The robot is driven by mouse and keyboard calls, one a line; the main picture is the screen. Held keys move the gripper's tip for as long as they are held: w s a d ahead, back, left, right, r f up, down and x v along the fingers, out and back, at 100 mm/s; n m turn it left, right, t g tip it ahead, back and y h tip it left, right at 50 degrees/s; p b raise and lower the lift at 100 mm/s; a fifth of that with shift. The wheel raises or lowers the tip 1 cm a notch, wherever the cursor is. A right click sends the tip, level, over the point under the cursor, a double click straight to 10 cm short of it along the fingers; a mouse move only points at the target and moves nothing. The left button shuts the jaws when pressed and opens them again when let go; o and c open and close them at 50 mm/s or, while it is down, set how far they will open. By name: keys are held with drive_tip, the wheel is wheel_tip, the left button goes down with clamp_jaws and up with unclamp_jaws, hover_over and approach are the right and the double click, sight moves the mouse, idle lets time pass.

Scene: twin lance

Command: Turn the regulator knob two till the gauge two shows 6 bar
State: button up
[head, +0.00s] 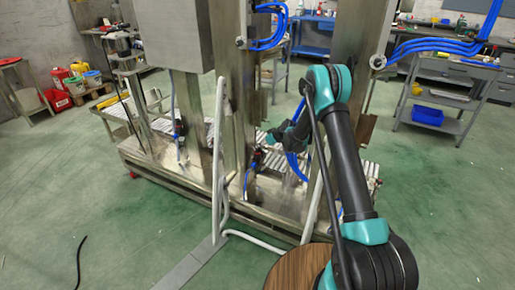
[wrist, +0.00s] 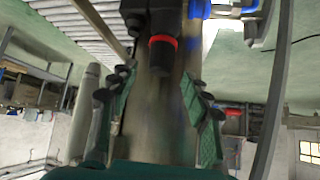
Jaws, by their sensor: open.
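In the wrist view my gripper (wrist: 160,78) is open, with one teal-padded finger on each side and nothing between the pads but a view of a metal post. A black regulator knob with a red ring (wrist: 163,42) shows just beyond the fingertips, apart from them. In the head view my gripper (head: 277,135) is at the middle post, up and to the right of a small dark regulator (head: 256,160). Another dark regulator (head: 178,130) is on the left post. No gauge face can be read, and I cannot tell which regulator is number two.
Steel posts (head: 225,110) stand on a metal frame with a roller conveyor (head: 345,177). A white bent tube (head: 219,150) rises in front of the middle post. Blue hoses (head: 297,167) hang near my gripper. Green floor (head: 430,210) is free at the right.

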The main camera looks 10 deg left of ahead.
drive_tip(key=shift+x, duration=2.05)
clamp_jaws()
drive_tip(key=shift+s+m+t+h, duration=0.1)
drive_tip(key=shift+m+t+h, duration=0.4)
drive_tip(key=shift+m, duration=0.4)
drive_tip(key=shift+m+t+h, duration=0.4)
drive_tip(key=shift+m, duration=0.4)
unclamp_jaws()
